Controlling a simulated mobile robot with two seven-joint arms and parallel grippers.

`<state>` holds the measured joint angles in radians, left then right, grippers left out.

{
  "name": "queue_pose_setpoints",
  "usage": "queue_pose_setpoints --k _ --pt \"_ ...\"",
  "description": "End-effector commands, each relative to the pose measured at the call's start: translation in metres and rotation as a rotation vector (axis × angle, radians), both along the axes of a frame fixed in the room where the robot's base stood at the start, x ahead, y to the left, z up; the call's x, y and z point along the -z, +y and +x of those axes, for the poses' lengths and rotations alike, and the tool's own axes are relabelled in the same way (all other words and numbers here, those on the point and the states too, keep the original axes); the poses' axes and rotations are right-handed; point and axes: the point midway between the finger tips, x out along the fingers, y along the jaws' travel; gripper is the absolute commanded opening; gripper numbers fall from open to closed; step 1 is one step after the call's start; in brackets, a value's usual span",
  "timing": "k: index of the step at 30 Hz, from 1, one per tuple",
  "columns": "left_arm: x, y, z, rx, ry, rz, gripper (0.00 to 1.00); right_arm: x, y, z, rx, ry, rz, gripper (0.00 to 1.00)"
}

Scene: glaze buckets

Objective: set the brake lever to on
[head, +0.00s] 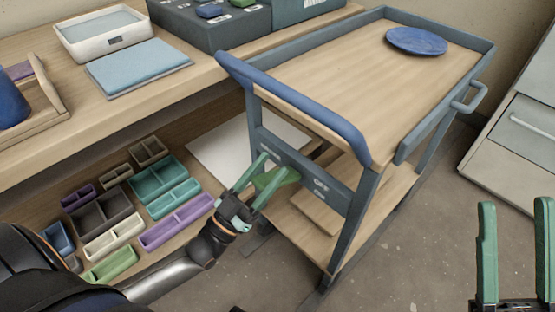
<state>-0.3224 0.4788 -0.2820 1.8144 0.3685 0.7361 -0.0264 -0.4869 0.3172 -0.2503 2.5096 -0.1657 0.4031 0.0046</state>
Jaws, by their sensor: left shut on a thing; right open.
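The cart (350,88) stands right of the workbench, with a blue push handle along its near end. On its near end panel (325,180) there are small labels that appear to read OFF, with ON below it. The brake lever (272,181) is a green piece at this panel, left of the labels. My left gripper (279,167) is shut on the lever, its green fingers either side of it. The fingers partly hide the lever, so its exact setting is hard to tell. My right gripper (515,225) is open and empty at the lower right, away from the cart.
A blue plate (416,41) lies on the cart's top. Several coloured trays (176,221) lie below the bench. A drawer cabinet (520,135) stands at the right. Floor is clear between cart and cabinet.

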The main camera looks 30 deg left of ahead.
Motion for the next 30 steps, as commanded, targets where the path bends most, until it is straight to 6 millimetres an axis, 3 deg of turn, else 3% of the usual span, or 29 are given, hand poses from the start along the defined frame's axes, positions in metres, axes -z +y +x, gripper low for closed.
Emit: queue_pose_setpoints --k 12,30 --pt "0.018 0.004 -0.015 0.001 -0.005 -0.004 0.0 -0.005 -0.001 -0.001 0.002 -0.007 0.005 0.5" --pt "0.022 0.005 -0.016 0.001 -0.004 -0.003 0.0 -0.006 -0.001 0.0 0.005 -0.008 0.004 0.5"
